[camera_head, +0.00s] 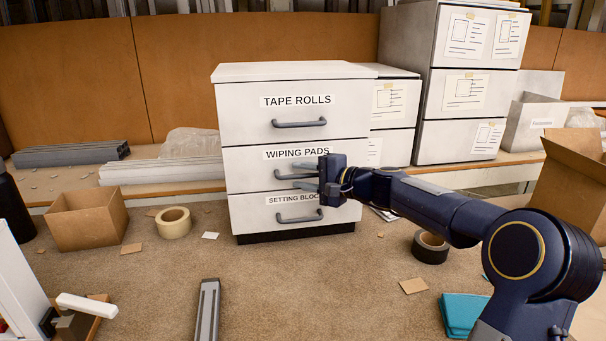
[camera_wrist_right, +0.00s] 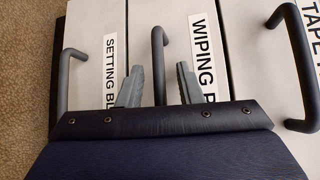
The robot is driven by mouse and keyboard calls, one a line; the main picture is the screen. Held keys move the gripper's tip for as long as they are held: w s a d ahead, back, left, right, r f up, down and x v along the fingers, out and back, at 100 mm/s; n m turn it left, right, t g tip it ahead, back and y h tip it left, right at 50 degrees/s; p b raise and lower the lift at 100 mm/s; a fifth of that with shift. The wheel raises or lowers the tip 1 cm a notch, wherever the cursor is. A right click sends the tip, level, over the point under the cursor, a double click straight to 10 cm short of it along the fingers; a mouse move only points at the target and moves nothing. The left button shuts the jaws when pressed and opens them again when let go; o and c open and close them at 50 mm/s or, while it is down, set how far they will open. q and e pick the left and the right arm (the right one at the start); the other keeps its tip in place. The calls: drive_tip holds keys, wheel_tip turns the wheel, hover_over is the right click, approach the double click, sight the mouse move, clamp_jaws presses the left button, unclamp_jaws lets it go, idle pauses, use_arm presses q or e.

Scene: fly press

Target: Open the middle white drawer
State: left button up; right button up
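The white drawer unit (camera_head: 292,72) stands on the bench with three drawers. The middle drawer (camera_head: 245,172) is labelled WIPING PADS and looks closed, flush with the drawers above and below. Its grey bar handle (camera_wrist_right: 158,50) shows in the right wrist view between my two fingers. My right gripper (camera_head: 304,180) is at this handle, coming from the right; in the wrist view (camera_wrist_right: 160,86) its fingers are apart, one on each side of the bar. A gap shows between the bar and the fingers. The gripper hides part of the handle in the head view. My left gripper is not in view.
The TAPE ROLLS handle (camera_head: 299,123) is above and the SETTING BLOCKS handle (camera_head: 298,218) below. A cardboard box (camera_head: 88,226) and a tape roll (camera_head: 174,222) lie left, a black roll (camera_head: 430,248) right. The carpeted surface before the drawers is mostly clear.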

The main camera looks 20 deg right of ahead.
clamp_jaws()
idle(0.4)
